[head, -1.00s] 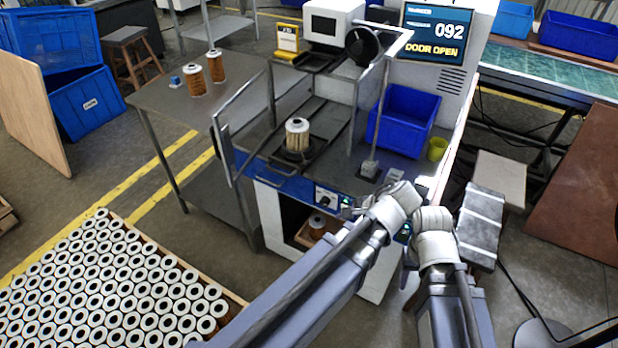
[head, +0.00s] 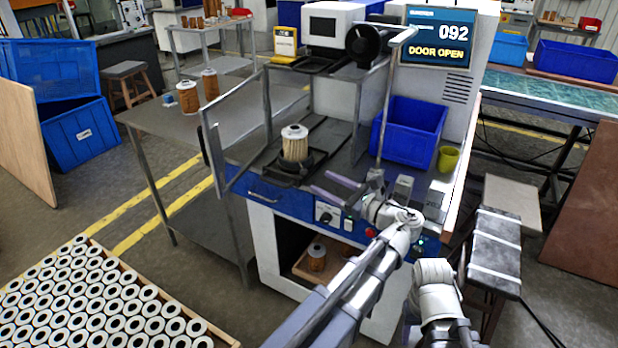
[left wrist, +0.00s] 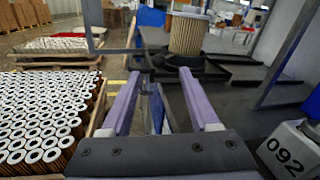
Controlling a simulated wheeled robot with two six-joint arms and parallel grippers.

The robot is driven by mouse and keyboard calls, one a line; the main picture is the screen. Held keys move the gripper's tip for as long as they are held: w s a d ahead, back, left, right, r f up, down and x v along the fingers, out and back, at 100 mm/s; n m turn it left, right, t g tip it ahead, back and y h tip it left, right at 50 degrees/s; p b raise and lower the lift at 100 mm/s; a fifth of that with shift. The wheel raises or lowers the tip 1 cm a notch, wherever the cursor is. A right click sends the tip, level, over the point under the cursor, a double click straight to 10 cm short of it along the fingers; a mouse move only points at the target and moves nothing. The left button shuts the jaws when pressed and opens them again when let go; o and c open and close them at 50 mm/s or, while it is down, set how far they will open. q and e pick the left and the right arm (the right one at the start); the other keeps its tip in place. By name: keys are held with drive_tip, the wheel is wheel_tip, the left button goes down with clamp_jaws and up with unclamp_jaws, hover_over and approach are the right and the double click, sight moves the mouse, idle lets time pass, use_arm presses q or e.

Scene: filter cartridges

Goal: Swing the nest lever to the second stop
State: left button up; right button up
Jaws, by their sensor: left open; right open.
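A pale pleated filter cartridge with a white cap (head: 294,143) stands upright in a dark nest (head: 290,171) on the machine's deck. Both also show at the top of the left wrist view, the cartridge (left wrist: 187,36) above the nest. I cannot clearly pick out the nest lever or its stop. My left gripper (head: 325,183) is open and empty, its two purple fingers pointing left over the deck's front edge, to the right of the nest. In the left wrist view the fingers (left wrist: 164,95) are spread below the nest. My right gripper's fingers are hidden; only that arm's wrist shows.
The hinged door frame (head: 235,135) stands open at left. The front panel has a dial (head: 326,214) and a red button (head: 371,232). A blue bin (head: 410,128) and yellow cup (head: 448,158) stand right. The screen (head: 437,38) reads "DOOR OPEN". Many cartridges fill a crate (head: 200,332).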

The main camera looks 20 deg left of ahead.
use_arm(q)
drive_tip(key=x, duration=0.6)
drive_tip(key=shift+a, duration=0.1)
drive_tip(key=shift+c, duration=0.4)
clamp_jaws()
drive_tip(key=shift+f, duration=0.1)
idle(0.8)
